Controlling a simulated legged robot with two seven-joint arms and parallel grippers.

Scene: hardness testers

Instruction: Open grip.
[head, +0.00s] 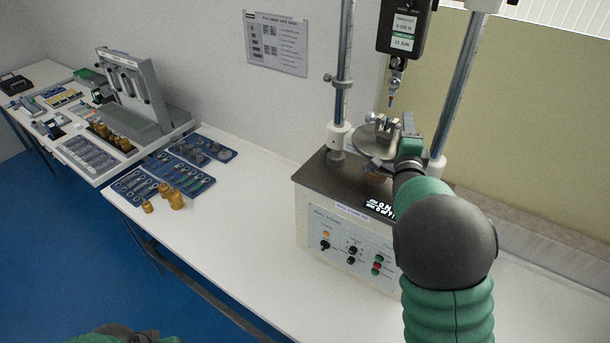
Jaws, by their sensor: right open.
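A pull tester (340,225) with two upright columns stands on the white bench. A small metal grip (383,130) with a side knob (370,118) sits on a round metal plate (364,146) between the columns. My right gripper (404,134) is open at the right side of the grip. I cannot tell whether it touches the grip, as the fingers partly overlap it. Above hangs a black force gauge (402,30) with a hook (396,64) and a small tip below it. My left gripper is not in view.
Blue trays (165,178) of small metal parts and brass weights (172,198) lie on the bench to the left. A grey device (132,88) and more trays stand beyond. The bench is clear between the trays and the tester. A notice (276,43) hangs on the wall.

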